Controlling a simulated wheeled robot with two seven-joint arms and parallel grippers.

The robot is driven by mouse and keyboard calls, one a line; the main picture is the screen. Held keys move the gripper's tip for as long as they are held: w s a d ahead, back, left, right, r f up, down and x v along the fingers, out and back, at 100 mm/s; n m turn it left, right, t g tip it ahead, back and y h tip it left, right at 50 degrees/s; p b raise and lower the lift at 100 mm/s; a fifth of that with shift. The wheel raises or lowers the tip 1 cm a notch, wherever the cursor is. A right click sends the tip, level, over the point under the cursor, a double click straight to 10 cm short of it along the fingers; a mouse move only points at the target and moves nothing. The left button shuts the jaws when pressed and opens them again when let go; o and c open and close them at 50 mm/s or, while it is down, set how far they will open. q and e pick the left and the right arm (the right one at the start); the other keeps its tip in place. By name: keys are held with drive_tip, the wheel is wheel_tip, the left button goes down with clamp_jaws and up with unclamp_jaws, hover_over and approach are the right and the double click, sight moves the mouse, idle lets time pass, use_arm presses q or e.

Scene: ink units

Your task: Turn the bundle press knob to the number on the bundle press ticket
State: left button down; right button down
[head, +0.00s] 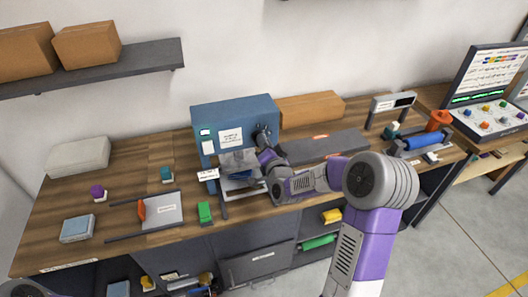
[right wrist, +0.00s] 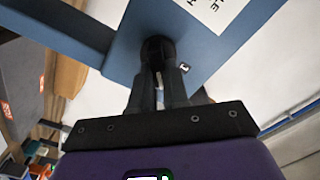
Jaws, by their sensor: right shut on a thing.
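The blue bundle press (head: 262,106) stands at the back of the wooden bench, with a white label (head: 231,136) on its front. Its dark knob (head: 262,129) is on the right part of the front, mostly hidden by my right gripper (head: 264,143). In the right wrist view my right gripper (right wrist: 158,78) is shut on the dark knob (right wrist: 157,47), against the blue face. A small white mark (right wrist: 185,68) shows beside the knob. A small white card (head: 208,174), perhaps the ticket, stands before the press; its print is too small to read. My left gripper is not in view.
A cardboard box (head: 310,107) and a dark grey flat slab (head: 335,144) lie right of the press. A wall shelf (head: 90,68) holds boxes.

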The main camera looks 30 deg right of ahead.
drive_tip(key=shift+d+f+m+b, duration=0.1)
drive_tip(key=shift+m+b, duration=2.05)
drive_tip(key=shift+b, duration=0.6)
drive_tip(key=shift+d+f+m+b, duration=0.1)
drive_tip(key=shift+m+b, duration=2.05)
drive_tip(key=shift+b, duration=0.6)
drive_tip(key=c, duration=1.4)
unclamp_jaws()
drive_tip(key=shift+o, duration=1.4)
drive_tip(key=shift+f, duration=0.1)
drive_tip(key=v, duration=0.7)
drive_tip(key=shift+s, duration=0.25)
